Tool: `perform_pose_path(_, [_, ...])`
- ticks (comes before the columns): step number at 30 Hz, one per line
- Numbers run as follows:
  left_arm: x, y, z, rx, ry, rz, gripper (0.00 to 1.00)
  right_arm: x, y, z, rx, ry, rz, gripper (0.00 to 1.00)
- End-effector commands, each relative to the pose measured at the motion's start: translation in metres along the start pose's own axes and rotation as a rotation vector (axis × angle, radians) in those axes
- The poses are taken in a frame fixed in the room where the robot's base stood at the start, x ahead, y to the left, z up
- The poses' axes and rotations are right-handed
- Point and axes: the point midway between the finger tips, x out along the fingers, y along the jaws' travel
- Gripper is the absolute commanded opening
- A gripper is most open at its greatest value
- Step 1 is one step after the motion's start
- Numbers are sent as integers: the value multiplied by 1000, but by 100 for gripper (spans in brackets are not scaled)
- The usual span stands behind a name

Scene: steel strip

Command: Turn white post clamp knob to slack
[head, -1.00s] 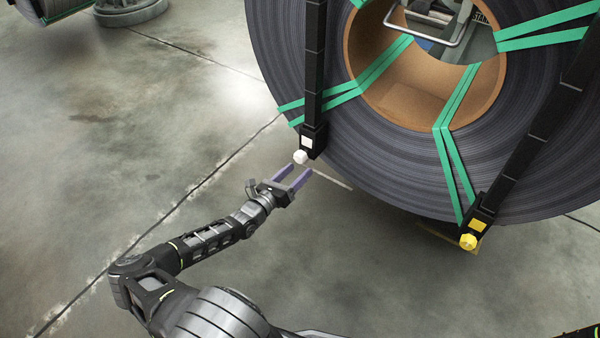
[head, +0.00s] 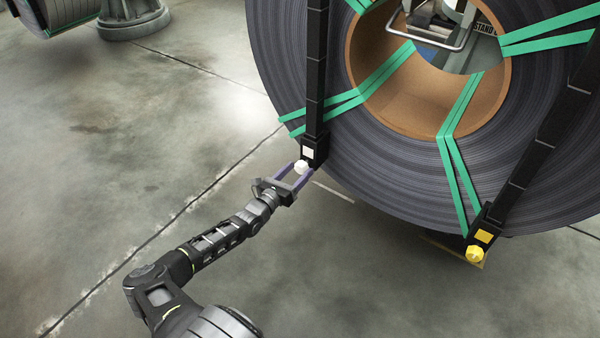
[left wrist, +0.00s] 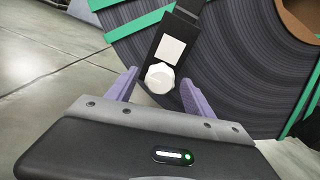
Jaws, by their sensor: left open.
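The white clamp knob (head: 301,167) sits at the foot of the left black post (head: 315,75), just below a white square label (head: 308,152). My left gripper (head: 294,174) is open, with its two purple fingers reaching to either side of the knob. In the left wrist view the faceted white knob (left wrist: 160,78) lies between the fingertips of the left gripper (left wrist: 160,88). A gap shows on the left side; whether the right finger touches it I cannot tell. My right gripper is not in view.
A large steel strip coil (head: 390,175) with green straps stands behind the posts. A second black post (head: 530,150) at the right carries a yellow knob (head: 475,254). The concrete floor (head: 130,120) at the left is open.

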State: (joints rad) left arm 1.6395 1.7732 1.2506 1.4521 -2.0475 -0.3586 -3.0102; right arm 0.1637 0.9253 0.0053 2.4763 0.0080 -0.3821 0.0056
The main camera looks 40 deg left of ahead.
Motion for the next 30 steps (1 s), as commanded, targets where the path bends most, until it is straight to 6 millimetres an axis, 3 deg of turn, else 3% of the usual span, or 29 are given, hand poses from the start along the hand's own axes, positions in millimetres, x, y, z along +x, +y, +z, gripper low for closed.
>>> perform_pose_path(5, [15,0,-1,0,0,0,61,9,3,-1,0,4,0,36])
perform_pose_path(13, [17,0,0,0,0,0,61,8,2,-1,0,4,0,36])
perform_pose_path(30, [17,0,0,0,0,0,15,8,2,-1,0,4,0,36])
